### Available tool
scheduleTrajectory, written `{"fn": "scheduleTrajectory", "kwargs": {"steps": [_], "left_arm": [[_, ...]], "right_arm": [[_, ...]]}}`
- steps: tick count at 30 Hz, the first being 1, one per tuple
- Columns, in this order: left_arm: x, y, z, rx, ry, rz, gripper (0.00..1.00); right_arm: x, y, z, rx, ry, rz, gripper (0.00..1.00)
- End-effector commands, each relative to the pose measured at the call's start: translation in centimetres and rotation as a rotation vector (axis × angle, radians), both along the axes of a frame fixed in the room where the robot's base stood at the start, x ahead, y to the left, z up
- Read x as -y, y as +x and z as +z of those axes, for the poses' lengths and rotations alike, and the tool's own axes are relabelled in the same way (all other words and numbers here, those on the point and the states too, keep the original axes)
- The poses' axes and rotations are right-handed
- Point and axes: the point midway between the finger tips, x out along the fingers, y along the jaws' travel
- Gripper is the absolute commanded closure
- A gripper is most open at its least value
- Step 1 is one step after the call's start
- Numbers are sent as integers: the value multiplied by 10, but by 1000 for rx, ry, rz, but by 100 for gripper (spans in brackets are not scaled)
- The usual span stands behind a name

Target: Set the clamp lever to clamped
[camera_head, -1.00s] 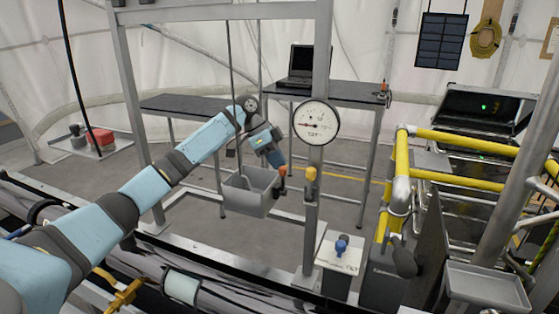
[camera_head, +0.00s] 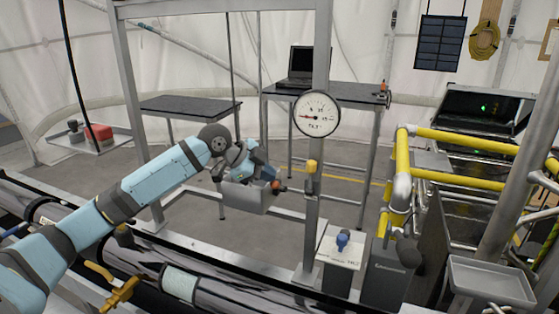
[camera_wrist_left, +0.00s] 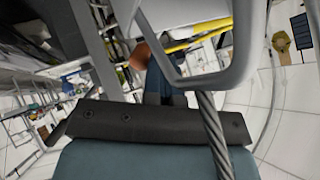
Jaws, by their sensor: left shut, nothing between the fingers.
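The clamp lever, which I take to be the short dark lever with an orange-red knob (camera_head: 276,187), is beside the upright post, at the right end of the hanging grey bin (camera_head: 245,199). Its knob points left, roughly level. My left gripper (camera_head: 268,177) is shut and empty, just above and left of the knob; I cannot tell whether they touch. In the left wrist view the knob (camera_wrist_left: 140,56) shows orange-brown beside the dark fingers (camera_wrist_left: 157,80), partly behind a grey metal edge. My right gripper is not in view.
A twisted steel cable (camera_wrist_left: 212,125) passes close to my left wrist. The grey post (camera_head: 312,225) carries a gauge (camera_head: 316,113) and a yellow knob (camera_head: 312,167). A box with a blue knob (camera_head: 342,240) and yellow pipes (camera_head: 465,141) stand to the right.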

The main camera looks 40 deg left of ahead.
Motion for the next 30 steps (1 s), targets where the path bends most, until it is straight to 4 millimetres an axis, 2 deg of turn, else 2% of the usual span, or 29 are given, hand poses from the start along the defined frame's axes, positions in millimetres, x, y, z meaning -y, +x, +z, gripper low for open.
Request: {"fn": "scheduleTrajectory", "kwargs": {"steps": [4,23,30], "left_arm": [[1,-4,-5,40,12,0,100],[1,-5,-5,68,17,0,100],[-9,-19,8,68,21,2,100]], "right_arm": [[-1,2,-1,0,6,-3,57],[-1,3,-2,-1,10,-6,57],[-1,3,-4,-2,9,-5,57]]}}
